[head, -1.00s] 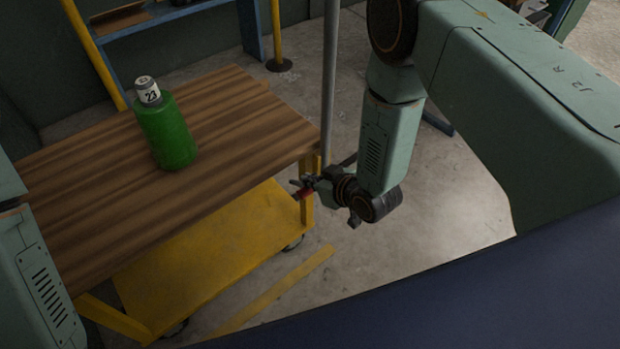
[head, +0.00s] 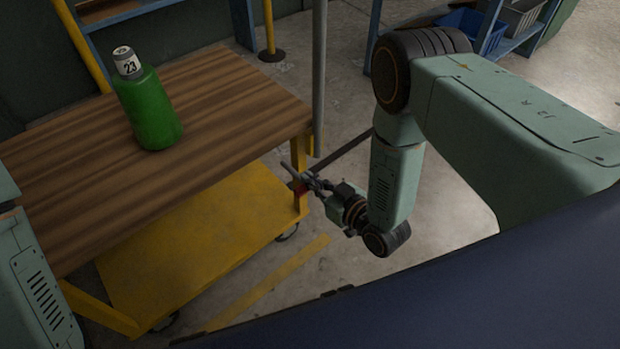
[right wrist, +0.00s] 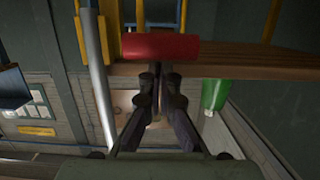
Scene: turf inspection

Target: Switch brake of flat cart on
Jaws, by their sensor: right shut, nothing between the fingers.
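The flat cart has a brown wooden top (head: 75,185) and a yellow lower deck (head: 200,240) on wheels. A red brake bar (head: 299,188) sits at its right end by the yellow corner leg. In the right wrist view, the red bar (right wrist: 158,46) lies crosswise just beyond my fingertips, below the wooden top's edge. My right gripper (head: 302,178) is beside the bar; its fingers (right wrist: 160,82) are together and hold nothing. I cannot tell whether they touch the bar. Only part of my left arm shows at the left edge; its gripper is out of view.
A green bottle (head: 150,112) with a label reading 23 stands on the cart top. A grey upright pole (head: 319,80) rises behind the cart's right corner. Blue shelves (head: 500,40) stand at the back. Floor (head: 450,190) right of the cart is clear.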

